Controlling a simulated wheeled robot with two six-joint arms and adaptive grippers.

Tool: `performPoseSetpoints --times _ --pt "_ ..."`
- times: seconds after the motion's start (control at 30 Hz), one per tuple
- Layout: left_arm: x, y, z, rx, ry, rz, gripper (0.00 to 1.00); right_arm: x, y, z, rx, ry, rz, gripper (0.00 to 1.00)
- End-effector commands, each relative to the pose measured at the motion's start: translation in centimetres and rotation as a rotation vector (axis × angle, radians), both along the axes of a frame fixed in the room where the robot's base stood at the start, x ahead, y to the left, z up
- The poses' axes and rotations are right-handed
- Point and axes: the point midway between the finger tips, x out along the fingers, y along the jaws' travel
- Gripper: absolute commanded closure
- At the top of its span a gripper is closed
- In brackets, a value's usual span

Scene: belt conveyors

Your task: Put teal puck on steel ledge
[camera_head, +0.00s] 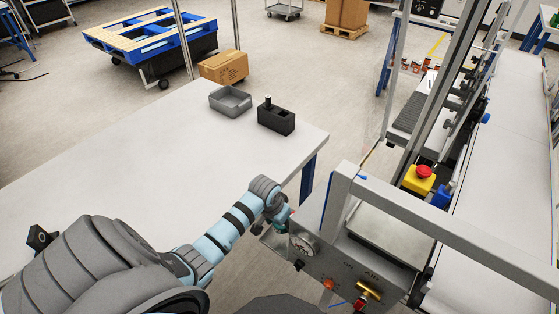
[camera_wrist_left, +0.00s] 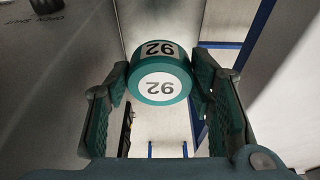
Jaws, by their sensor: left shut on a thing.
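The teal puck (camera_wrist_left: 160,77) carries white labels marked 92 and sits between the finger pads of my left gripper (camera_wrist_left: 162,85) in the left wrist view. The gripper is shut on it. In the head view my left gripper (camera_head: 277,218) is just past the white table's edge, beside the gauge-fronted machine; the puck is mostly hidden there. A flat steel-coloured ledge (camera_head: 389,238) lies inside the machine's grey frame, to the right of the gripper. My right gripper is not in view.
The machine's grey frame bar (camera_head: 440,231) crosses above the ledge. A red stop button (camera_head: 423,172) stands behind it. The white table (camera_head: 130,160) holds a grey tray (camera_head: 230,101) and a black block (camera_head: 276,118). A conveyor (camera_head: 500,190) runs along the right.

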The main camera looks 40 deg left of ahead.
Motion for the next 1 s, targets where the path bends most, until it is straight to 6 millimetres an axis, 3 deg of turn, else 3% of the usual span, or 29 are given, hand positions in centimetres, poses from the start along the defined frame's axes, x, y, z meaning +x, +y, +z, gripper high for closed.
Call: performPoseSetpoints --times 0.03,0.1,0.27,0.4,0.8,0.83,1.0 --pt "-0.1 0.0 -1.8 -0.002 0.003 0.002 0.8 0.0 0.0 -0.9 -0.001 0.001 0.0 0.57" --pt "0.0 0.0 -3.3 -0.001 0.002 0.002 0.8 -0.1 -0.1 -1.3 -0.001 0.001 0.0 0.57" --pt "0.0 0.0 -5.2 0.0 0.0 0.001 0.8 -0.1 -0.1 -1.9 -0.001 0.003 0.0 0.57" --pt "0.0 0.0 -8.0 -0.001 0.001 0.002 0.8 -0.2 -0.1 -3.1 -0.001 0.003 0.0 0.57" --pt "0.0 0.0 -8.7 0.0 0.0 0.0 0.8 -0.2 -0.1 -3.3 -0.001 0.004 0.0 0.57" --pt "0.0 0.0 -8.7 0.0 0.0 0.0 0.46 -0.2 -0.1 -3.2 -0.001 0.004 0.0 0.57" --pt "0.0 0.0 -8.6 0.0 0.0 0.001 0.43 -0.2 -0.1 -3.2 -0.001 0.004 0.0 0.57"
